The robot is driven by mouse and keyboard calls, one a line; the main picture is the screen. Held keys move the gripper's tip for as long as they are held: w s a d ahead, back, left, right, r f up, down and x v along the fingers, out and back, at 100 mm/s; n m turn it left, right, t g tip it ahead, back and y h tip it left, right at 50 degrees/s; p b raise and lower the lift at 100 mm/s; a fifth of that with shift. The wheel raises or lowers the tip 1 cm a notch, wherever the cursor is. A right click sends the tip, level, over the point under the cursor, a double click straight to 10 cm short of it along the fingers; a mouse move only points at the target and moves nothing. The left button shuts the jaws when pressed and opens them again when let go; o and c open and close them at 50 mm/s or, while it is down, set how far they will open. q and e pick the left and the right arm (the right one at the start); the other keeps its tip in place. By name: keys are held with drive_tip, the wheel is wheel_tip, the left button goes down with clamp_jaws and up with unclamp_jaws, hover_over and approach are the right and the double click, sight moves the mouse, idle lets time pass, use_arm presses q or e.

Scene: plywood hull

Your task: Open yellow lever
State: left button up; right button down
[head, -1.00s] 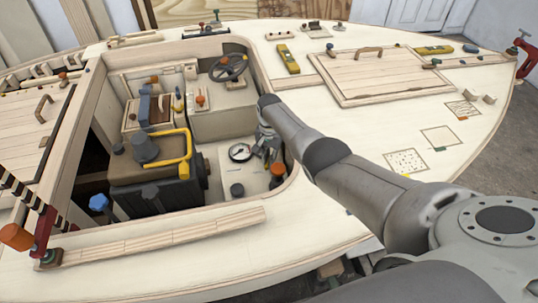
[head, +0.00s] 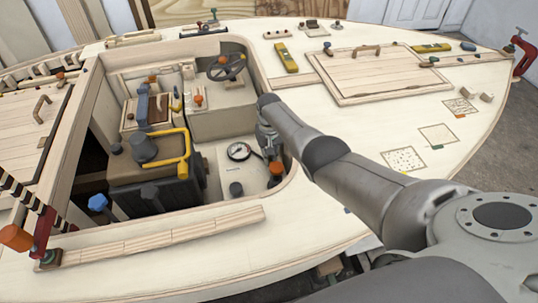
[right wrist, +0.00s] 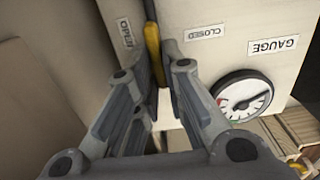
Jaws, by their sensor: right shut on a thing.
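The yellow lever (right wrist: 153,50) shows in the right wrist view between the jaws of my right gripper (right wrist: 158,72). The gripper is shut on it. The lever stands between the OPEN label (right wrist: 124,30) on the left and the CLOSED label (right wrist: 205,32) on the right. Its lower part is hidden by the fingers. In the head view my right gripper (head: 268,140) is in the cockpit's right side, partly hidden by my arm, and the lever cannot be made out there. My left gripper is not in view.
A round gauge (right wrist: 243,97) sits right of the lever; it also shows in the head view (head: 239,151). An orange knob (head: 276,168) is close to the gripper. The cockpit rim (head: 282,187) passes near my arm. A steering wheel (head: 226,67) stands farther back.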

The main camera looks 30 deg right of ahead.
idle(0.4)
drive_tip(key=c, duration=1.5)
unclamp_jaws()
drive_tip(key=shift+r, duration=0.15)
wheel_tip(320, 180, up, 12)
drive_tip(key=shift+f, duration=0.15)
